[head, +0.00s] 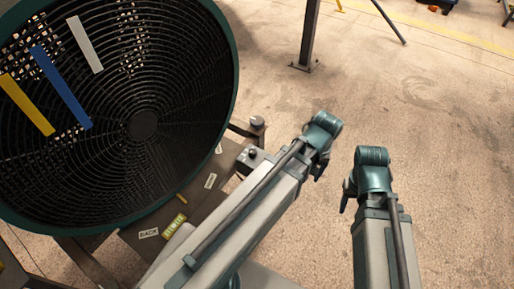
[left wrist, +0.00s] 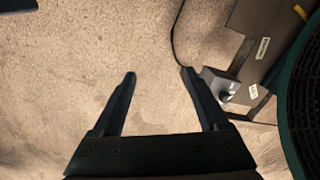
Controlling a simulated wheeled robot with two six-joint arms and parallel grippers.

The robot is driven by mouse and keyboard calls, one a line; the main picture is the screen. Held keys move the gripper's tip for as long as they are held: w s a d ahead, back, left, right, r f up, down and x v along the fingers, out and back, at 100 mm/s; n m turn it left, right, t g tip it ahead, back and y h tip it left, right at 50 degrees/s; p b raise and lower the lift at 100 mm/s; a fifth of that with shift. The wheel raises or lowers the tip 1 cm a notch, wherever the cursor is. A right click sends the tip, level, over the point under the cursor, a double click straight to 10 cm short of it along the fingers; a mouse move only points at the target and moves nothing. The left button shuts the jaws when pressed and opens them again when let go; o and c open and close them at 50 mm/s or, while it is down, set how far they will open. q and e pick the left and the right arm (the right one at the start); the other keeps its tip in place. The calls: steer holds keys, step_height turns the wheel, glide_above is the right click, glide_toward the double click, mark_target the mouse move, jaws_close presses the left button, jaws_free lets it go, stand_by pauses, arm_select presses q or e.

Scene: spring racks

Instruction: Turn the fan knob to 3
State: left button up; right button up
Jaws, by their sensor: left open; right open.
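The large fan (head: 143,125) has a dark grille and a green rim and fills the left of the head view. A small grey control box (head: 246,163) with a dark knob (head: 252,153) is beside the fan's stand, partly behind my left arm. The knob also shows in the left wrist view (left wrist: 227,96), to the right of my fingers; its setting is too small to read. My left gripper (left wrist: 159,75) is open and empty, pointing at bare floor, apart from the knob. My right gripper (head: 347,192) is open and empty, away from the fan; its fingers are mostly hidden.
White, blue and yellow strips (head: 62,88) lie across the grille. The brown stand (head: 230,157) carries small labels. A dark cable (left wrist: 174,40) runs over the floor near the box. A dark post (head: 308,35) stands at the back. The concrete floor (head: 440,130) at right is clear.

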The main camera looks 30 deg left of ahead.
arm_select(q)
steer(key=w+a+f+n+b, duration=0.2)
steer(key=w+a+n, duration=0.7)
steer(key=a+n, duration=0.5)
steer(key=n+h, duration=0.1)
steer(key=n, duration=1.2)
glide_above(253, 151)
steer(key=f, duration=0.1)
step_height(253, 151, down, 14)
steer(key=b, duration=1.4)
steer(key=shift+r, duration=0.1)
jaws_close()
